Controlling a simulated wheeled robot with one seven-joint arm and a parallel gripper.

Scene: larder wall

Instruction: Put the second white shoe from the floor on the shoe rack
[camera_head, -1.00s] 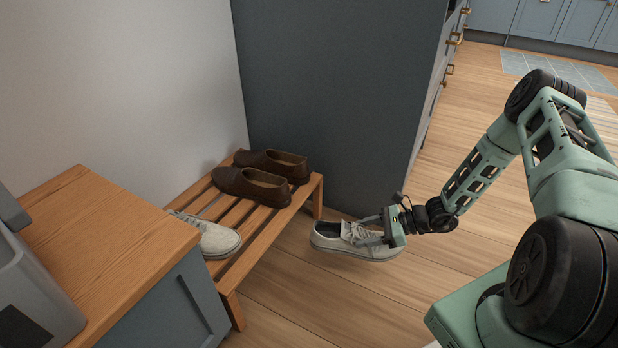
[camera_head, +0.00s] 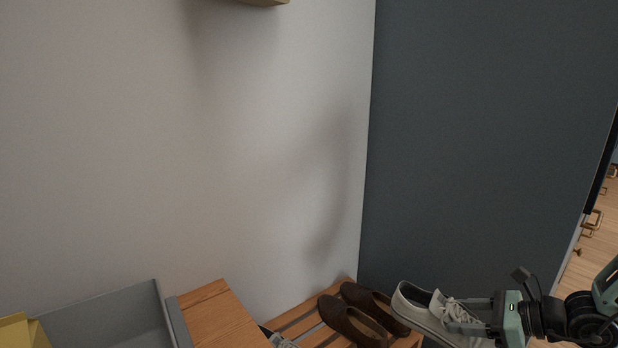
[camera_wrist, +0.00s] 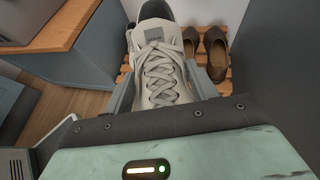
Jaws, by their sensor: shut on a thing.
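My gripper (camera_head: 478,318) is shut on a white lace-up shoe (camera_head: 425,311), held up in the air at the lower right of the head view. In the wrist view the held shoe (camera_wrist: 158,70) sits between the two fingers, laces toward the camera and toe partly hidden by my gripper. The slatted wooden shoe rack (camera_head: 298,322) is at the bottom of the head view, cut off by the frame. Another white shoe (camera_head: 280,341) on its left part barely shows. In the wrist view the held shoe is in front of the rack (camera_wrist: 203,88), covering part of it.
A pair of brown shoes (camera_head: 347,323) stands on the rack's far part, against the dark cabinet side (camera_head: 480,150). A wooden-topped cabinet (camera_head: 217,318) with a grey bin (camera_head: 105,312) is left of the rack. A wooden shelf edge (camera_head: 262,2) shows at the top.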

